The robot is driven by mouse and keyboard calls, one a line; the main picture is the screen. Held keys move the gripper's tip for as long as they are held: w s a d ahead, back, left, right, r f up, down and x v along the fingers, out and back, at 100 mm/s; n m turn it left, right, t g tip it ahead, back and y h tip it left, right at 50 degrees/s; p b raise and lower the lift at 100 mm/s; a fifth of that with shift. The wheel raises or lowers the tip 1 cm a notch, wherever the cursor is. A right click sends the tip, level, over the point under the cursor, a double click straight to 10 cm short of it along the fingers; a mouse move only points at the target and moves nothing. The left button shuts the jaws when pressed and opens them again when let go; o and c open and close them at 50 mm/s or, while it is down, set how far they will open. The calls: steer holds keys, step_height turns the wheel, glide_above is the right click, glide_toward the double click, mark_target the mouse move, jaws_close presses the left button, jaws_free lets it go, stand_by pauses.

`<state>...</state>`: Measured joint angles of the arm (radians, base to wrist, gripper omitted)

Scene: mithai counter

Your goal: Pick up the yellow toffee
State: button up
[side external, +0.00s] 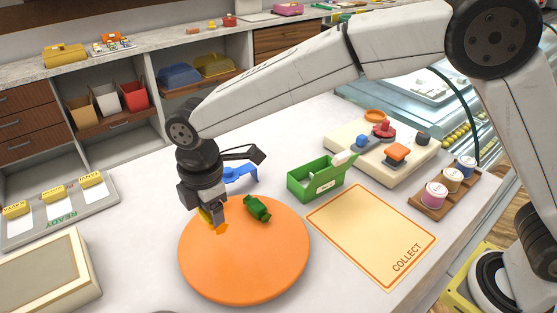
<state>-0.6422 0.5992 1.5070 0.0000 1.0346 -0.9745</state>
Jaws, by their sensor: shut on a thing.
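The yellow toffee (205,216) shows in part at my gripper (214,225), at the upper left of a round orange board (250,285). My gripper points down and is shut on the toffee. Its fingers hide most of the toffee, and an orange-yellow bit shows by the fingertips. I cannot tell whether the toffee still touches the board. A green wrapped toffee (257,208) lies on the board just right of my gripper.
A green box (315,182) and a blue piece (240,174) stand behind the board. A cream COLLECT mat (365,235) lies clear to the right. A cream device (345,135) and a jar rack (432,207) stand beyond. A READY tray (100,212) is at left.

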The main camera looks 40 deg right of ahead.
steer(key=s+r, duration=0.1)
steer(key=d+r, duration=0.1)
steer(key=shift+s+r, duration=0.3)
steer(key=shift+s, duration=0.1)
steer(key=s+d+r, duration=0.3)
steer(key=s+d, duration=0.1)
steer(key=s, duration=0.3)
steer(key=shift+s+d+r, duration=0.25)
steer(key=shift+r, duration=0.05)
steer(key=shift+w+d, duration=0.1)
steer(key=w+d+f, duration=0.1)
steer(key=w+d, duration=0.3)
steer(key=d, duration=0.5)
steer(key=w+d+f+m, duration=0.1)
steer(key=w+d, duration=0.3)
steer(key=d, duration=0.4)
steer(key=w+d+f, duration=0.3)
steer(key=w+d, duration=0.1)
steer(key=d, duration=0.5)
steer(key=shift+d, duration=0.3)
steer(key=shift+f, duration=0.2)
steer(key=shift+f, duration=2.3)
